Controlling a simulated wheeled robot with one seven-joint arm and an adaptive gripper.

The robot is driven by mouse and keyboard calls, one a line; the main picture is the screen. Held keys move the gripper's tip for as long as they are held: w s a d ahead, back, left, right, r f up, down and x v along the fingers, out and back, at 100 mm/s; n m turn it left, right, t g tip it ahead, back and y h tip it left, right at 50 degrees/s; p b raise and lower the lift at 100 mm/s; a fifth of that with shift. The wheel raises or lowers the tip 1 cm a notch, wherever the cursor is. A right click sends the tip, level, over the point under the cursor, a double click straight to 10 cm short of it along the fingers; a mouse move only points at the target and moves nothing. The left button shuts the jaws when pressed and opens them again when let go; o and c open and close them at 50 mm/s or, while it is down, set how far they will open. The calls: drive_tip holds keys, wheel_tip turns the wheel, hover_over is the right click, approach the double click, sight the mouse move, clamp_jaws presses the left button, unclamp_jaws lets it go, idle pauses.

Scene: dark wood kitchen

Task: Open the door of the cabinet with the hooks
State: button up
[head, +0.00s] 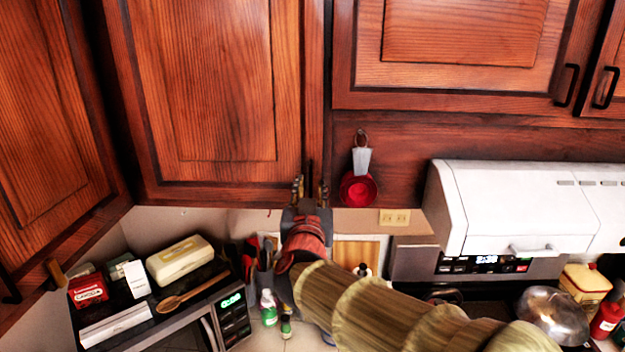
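The middle upper cabinet door (220,90) is reddish-brown wood with a raised panel, and it looks closed. Its dark upright handle (310,170) is at the lower right of the door. My gripper (311,188) is at this handle, with its fingers apart on the left and right of it. The lower end of the handle is hidden by my gripper, and I cannot tell whether a finger touches it. A hook (361,137) on the wood just right of this door carries a red measuring cup (358,188) with grey handles.
A left cabinet door (45,140) and upper right doors (460,40) flank it, all closed. A white range hood (530,205) juts out at right. Below left, a microwave (190,315) bears a wooden spoon (190,293) and boxes. The space in front of the middle door looks clear.

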sight(311, 181)
drive_tip(key=shift+w+a, duration=0.1)
drive_tip(key=shift+w, duration=2.1)
clamp_jaws()
